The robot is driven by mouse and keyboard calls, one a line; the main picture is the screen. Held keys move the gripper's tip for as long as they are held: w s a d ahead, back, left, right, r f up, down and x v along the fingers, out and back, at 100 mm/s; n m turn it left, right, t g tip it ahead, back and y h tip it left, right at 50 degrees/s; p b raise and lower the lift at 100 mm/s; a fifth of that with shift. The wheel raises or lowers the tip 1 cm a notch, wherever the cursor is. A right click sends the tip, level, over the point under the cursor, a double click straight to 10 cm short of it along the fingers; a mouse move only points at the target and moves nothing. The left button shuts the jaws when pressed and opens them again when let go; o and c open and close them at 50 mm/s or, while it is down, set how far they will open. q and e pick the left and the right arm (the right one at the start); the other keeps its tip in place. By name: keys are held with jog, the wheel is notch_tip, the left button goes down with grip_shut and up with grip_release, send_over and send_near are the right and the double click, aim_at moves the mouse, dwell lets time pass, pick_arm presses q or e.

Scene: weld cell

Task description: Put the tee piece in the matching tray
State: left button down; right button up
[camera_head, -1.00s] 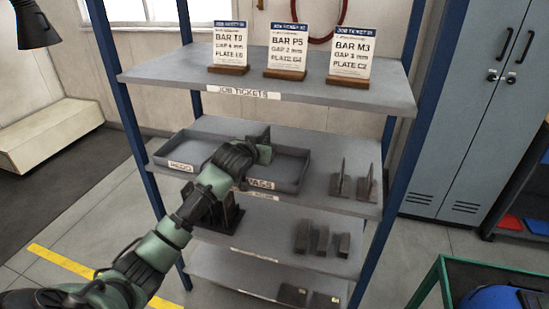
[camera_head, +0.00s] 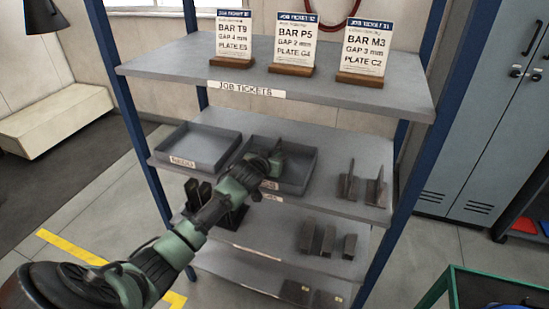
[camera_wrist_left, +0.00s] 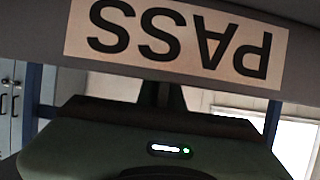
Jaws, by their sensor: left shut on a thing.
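My left gripper (camera_head: 272,163) reaches over the right tray (camera_head: 312,165) on the second shelf and is shut on the grey tee piece (camera_head: 279,149). Only a little of the piece shows past the jaws; whether it touches the tray floor I cannot tell. The left tray (camera_head: 172,143), with a label that seems to read REDO, stands beside it and looks empty. In the left wrist view a PASS label (camera_wrist_left: 175,40) appears upside down and close on a tray front. Dark finger parts (camera_wrist_left: 162,97) show below it. My right gripper is not in view.
Two similar upright pieces (camera_head: 376,190) stand on the shelf right of the trays. Job tickets (camera_head: 296,42) stand on the shelf above (camera_head: 390,95). Lower shelves hold dark blocks (camera_head: 328,240). Blue posts (camera_head: 408,200) flank the rack.

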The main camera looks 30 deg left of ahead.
pick_arm(q)
jog(key=shift+w+f, duration=0.1)
jog(key=shift+f, duration=0.1)
jog(key=c, duration=1.9)
grip_release()
jog(key=shift+f, duration=0.25)
jog(key=o, duration=0.3)
jog(key=shift+o, duration=0.2)
jog(key=shift+r, duration=0.1)
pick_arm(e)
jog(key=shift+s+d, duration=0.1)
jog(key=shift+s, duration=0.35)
pick_arm(q)
jog(key=shift+s, duration=0.2)
jog(key=v, duration=1.2)
jog(key=shift+b, duration=0.35)
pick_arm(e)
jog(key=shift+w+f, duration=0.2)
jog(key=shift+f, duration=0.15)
pick_arm(q)
jog(key=shift+d, duration=0.1)
